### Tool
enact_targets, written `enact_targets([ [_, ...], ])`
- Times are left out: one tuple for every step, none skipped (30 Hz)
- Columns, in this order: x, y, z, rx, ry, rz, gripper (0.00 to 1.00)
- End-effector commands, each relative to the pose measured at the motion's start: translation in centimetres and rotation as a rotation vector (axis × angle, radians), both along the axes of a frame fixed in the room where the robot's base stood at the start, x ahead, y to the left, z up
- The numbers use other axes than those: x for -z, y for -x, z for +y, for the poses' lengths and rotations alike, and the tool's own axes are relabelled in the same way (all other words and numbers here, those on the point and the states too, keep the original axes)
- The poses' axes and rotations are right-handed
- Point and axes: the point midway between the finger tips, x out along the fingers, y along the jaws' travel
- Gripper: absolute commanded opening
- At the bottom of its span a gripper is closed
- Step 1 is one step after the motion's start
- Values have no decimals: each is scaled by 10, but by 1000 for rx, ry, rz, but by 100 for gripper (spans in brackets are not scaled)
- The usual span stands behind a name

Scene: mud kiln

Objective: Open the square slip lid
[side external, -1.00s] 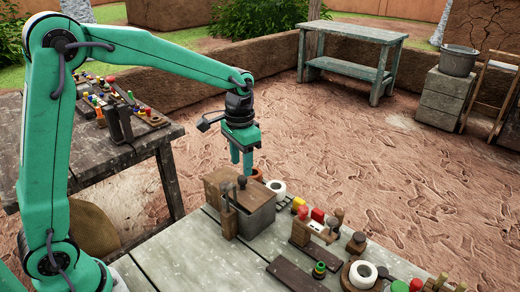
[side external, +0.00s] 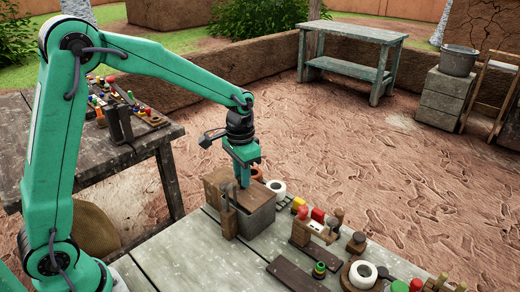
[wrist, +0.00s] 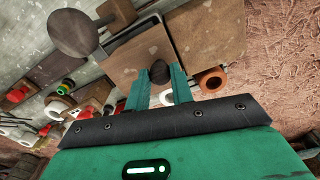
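The square slip lid (wrist: 140,55) is a brown square plate with a dark round knob (wrist: 159,72) on top. My gripper (side external: 242,184) points down right above the box top. In the wrist view my gripper's two green fingers (wrist: 160,78) stand apart, one on each side of the knob. Whether they press on it cannot be made out. The knob is hidden behind the fingers in the side view.
A post with a dark round top (wrist: 78,33) stands close beside the lid. A terracotta ring (wrist: 211,79) and a white ring (side external: 277,187) lie behind the box. Several small coloured parts and dark boards (side external: 297,275) crowd the table to the right.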

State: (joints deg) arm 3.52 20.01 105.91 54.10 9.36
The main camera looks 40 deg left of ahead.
Motion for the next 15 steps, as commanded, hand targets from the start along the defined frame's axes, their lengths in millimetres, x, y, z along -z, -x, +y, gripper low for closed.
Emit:
enact_targets([
  [0, 0, 0, 0, 0, 0, 0],
  [0, 0, 0, 0, 0, 0, 0],
  [0, 0, 0, 0, 0, 0, 0],
  [0, 0, 0, 0, 0, 0, 0],
  [0, 0, 1, -1, 0, 0, 0],
  [0, 0, 3, -1, 0, 0, 0],
  [0, 0, 5, -2, 0, 0, 0],
  [0, 0, 7, -3, 0, 0, 0],
  [-1, 0, 11, -4, 0, 0, 0],
  [-1, 0, 15, -4, 0, 0, 0],
  [-1, -1, 19, -4, 0, -1, 0],
  [-1, -1, 26, -6, 0, -1, 0],
  [-1, -1, 31, -5, 0, -1, 0],
  [-1, -1, 36, -6, 0, -1, 0],
  [-1, -1, 43, -6, 0, -1, 0],
])
